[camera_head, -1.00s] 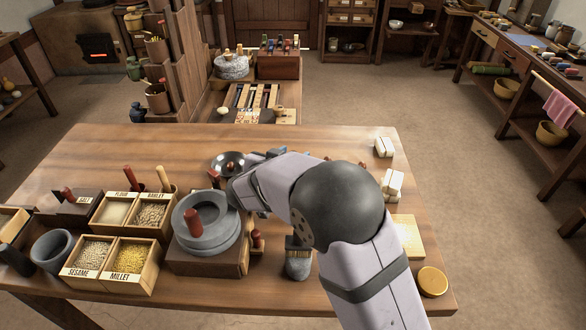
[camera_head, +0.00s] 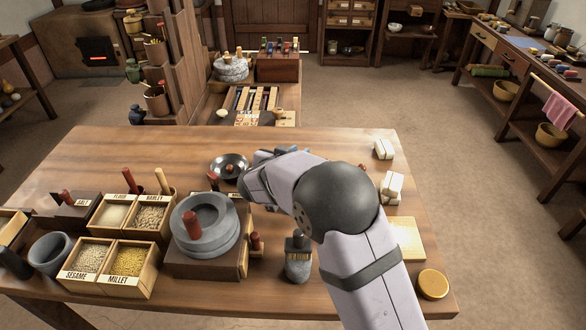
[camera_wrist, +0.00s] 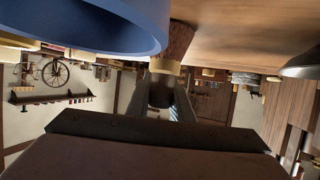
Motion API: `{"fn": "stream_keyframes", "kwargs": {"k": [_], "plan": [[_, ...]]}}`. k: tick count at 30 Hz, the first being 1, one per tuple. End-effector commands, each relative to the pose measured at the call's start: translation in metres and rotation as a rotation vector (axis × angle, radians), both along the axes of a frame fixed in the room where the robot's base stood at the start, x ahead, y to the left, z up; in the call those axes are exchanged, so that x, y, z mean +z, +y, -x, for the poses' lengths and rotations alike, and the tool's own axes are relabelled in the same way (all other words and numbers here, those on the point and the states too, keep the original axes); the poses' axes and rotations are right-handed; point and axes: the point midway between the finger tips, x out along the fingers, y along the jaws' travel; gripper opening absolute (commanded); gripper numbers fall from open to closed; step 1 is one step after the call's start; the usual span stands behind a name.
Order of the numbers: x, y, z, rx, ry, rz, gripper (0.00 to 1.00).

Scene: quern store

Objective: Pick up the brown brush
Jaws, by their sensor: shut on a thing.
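In the wrist view, the brown brush (camera_wrist: 180,43) shows a flared brown end and a pale band, with its darker end between my jaws. My gripper (camera_wrist: 168,96) is shut on it. The brown end points toward the wooden tabletop, and I cannot tell whether it touches. In the head view, my gripper (camera_head: 250,182) is above the table, behind the grey quern (camera_head: 228,245); my own arm hides the jaws and most of the brush.
A dark bowl (camera_head: 243,160) stands just behind my gripper. A large blue rounded thing (camera_wrist: 85,25) is close in the wrist view. Grain boxes (camera_head: 105,292) are left of the quern.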

Motion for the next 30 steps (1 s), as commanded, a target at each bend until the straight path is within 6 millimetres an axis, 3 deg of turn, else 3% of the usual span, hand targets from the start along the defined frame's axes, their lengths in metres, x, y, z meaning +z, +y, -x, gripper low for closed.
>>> {"fn": "stream_keyframes", "kwargs": {"k": [8,21,30], "plan": [[0.01,0.0,0.0,0.0,-0.002,-0.002,0.0],[0.078,0.0,0.0,0.0,-0.003,-0.001,0.0],[0.1,0.0,0.0,0.0,0.0,-0.001,0.0]]}}
